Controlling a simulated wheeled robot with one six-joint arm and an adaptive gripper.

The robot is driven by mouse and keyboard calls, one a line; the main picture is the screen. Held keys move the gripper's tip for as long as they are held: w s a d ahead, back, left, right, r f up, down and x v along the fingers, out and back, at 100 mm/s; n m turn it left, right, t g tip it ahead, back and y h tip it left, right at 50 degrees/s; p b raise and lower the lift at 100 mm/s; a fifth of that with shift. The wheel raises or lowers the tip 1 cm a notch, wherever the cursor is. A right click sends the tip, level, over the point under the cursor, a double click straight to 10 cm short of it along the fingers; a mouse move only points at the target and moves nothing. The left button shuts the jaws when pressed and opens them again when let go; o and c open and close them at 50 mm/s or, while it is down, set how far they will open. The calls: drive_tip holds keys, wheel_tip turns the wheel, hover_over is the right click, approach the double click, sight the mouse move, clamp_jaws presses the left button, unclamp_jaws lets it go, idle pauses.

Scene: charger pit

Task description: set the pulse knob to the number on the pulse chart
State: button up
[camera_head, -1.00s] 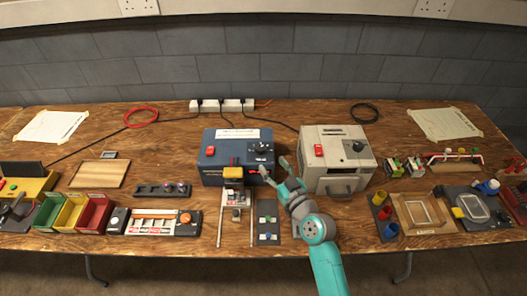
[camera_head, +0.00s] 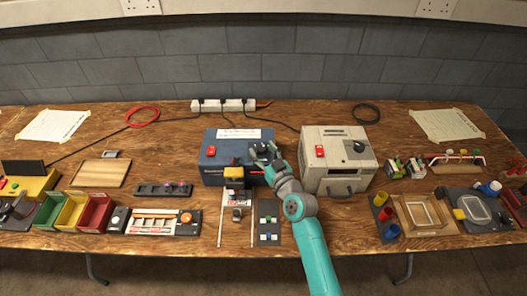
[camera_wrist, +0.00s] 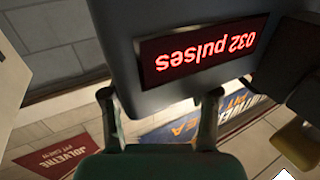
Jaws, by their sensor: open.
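A blue box (camera_head: 215,165) stands at the back middle of the bench, with a dark knob panel on its top right. My gripper (camera_head: 266,149) is open at that panel and partly covers it. The knob itself is hard to make out, and I cannot tell whether my fingers touch it.
A cream box (camera_head: 336,165) with its own knob stands close to the right of the blue box. A railed fixture (camera_head: 237,211) and a dark switch panel (camera_head: 268,222) lie in front. A power strip (camera_head: 223,105) with cables is behind.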

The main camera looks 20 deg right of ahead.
clamp_jaws()
drive_tip(key=shift+d+f+y, duration=0.1)
drive_tip(key=shift+y, duration=0.2)
drive_tip(key=shift+n, duration=0.3)
drive_tip(key=shift+d+n+g+y, duration=0.1)
drive_tip(key=shift+n+g+y, duration=0.6)
drive_tip(key=shift+n+y, duration=1)
drive_tip(key=shift+m+y, duration=0.4)
